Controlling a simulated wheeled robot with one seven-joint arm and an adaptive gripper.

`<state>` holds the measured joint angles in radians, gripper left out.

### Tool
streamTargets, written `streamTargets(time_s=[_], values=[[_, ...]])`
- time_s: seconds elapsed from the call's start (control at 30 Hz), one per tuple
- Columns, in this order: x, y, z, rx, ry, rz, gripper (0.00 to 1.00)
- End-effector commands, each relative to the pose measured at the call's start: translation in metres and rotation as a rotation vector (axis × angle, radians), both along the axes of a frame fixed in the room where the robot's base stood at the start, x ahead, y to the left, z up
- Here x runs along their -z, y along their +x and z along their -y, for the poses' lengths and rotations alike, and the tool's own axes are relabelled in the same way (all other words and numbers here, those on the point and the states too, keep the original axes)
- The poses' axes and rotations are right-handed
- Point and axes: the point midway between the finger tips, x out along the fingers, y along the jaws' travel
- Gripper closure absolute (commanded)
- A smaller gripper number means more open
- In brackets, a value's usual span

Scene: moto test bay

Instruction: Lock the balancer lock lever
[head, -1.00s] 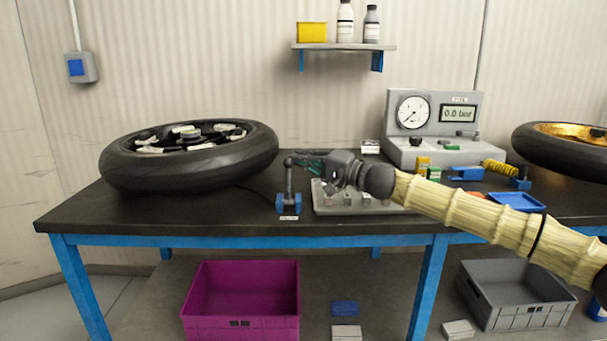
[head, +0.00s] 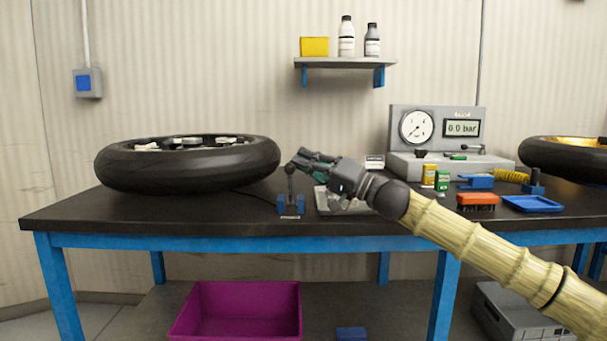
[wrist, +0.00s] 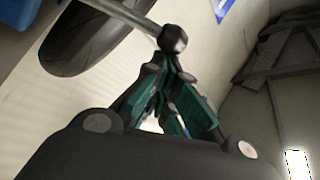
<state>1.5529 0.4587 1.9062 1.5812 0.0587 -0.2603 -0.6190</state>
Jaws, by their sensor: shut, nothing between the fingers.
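The balancer lock lever (head: 290,187) is a grey rod with a dark ball knob, on a blue bracket (head: 291,208) at the bench's front edge. It stands close to upright in the head view. My gripper (head: 300,159) is shut and empty, with its fingertips at the height of the knob and just right of it. In the wrist view the dark knob (wrist: 173,38) sits right at the tips of my shut gripper (wrist: 170,62), and the rod runs off to the upper left. I cannot tell whether the fingertips touch the knob.
A tyre (head: 188,168) lies on the bench left of the lever. A grey plate (head: 335,207) lies under my gripper. The gauge unit (head: 450,140), a red brush (head: 477,199) and a blue tray (head: 533,204) are to the right. A magenta crate (head: 240,312) stands below.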

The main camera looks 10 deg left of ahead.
Motion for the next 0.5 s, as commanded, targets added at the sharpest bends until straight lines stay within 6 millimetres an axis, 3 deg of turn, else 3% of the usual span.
streamTargets(time_s=[0.23,0.5], values=[[0.009,-0.013,0.003,-0.002,0.027,0.108,1.00],[0.010,-0.022,0.005,0.000,0.025,0.104,1.00]])
